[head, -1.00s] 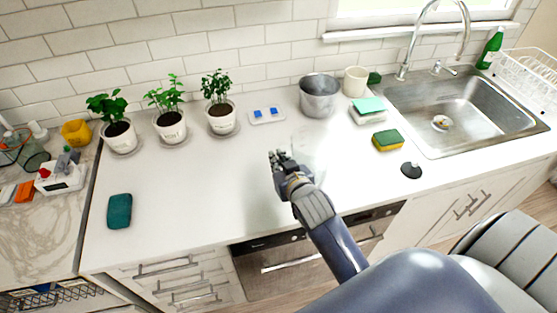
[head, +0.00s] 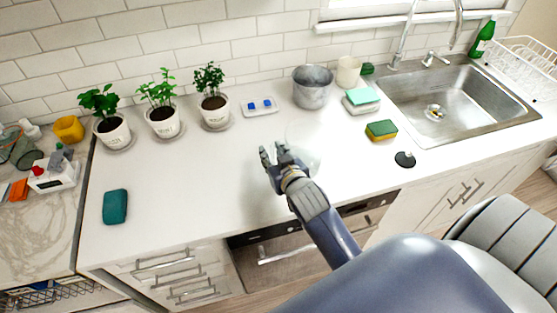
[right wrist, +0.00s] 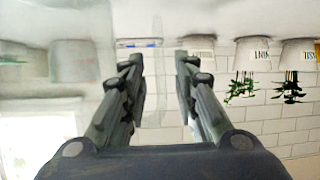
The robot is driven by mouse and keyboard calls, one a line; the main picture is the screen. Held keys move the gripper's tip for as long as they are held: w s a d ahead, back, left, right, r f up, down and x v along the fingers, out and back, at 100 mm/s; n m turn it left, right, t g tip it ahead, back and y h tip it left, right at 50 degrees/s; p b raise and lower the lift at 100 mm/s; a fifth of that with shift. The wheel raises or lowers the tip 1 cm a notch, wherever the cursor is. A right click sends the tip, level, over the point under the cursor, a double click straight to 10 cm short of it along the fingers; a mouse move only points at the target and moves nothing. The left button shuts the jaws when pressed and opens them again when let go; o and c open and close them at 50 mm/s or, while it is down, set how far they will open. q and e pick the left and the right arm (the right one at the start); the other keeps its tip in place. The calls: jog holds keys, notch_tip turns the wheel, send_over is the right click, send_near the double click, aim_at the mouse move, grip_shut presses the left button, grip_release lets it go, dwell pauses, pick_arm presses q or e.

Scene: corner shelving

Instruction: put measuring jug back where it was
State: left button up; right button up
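A faint, see-through vessel, which looks like the measuring jug (head: 308,150), stands on the white counter just right of my right gripper in the head view. Its outline is hard to make out. In the right wrist view, which is upside down, the open gripper (right wrist: 160,75) shows in the middle and the clear jug (right wrist: 60,100) fills the left side, beside the fingers. My left gripper is not in view.
Potted plants (head: 162,118), a small tray with blue items (head: 260,106) and a metal pot (head: 312,90) line the back. A sponge (head: 381,130) and a black stopper (head: 405,160) lie near the sink (head: 440,95).

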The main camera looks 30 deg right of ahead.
jog(key=b+v, duration=0.2)
jog(key=v, duration=1)
jog(key=shift+f, duration=0.1)
jog(key=s+a+f+n+g+y, duration=0.1)
jog(key=s+a+f+n+g, duration=0.1)
jog(key=s+f+g, duration=0.45)
jog(key=s+a+f+n+g+y, duration=0.1)
jog(key=s+a+f+g, duration=0.2)
jog(key=s+f, duration=0.55)
notch_tip(320, 180, down, 28)
jog(key=s+g+b, duration=0.2)
jog(key=s+d+f+b, duration=0.2)
jog(key=s+d+f, duration=0.1)
jog(key=s+f, duration=1.4)
jog(key=shift+d+f+n+g, duration=0.2)
jog(key=shift+d+n+g, duration=0.05)
jog(key=shift+n+g, duration=0.15)
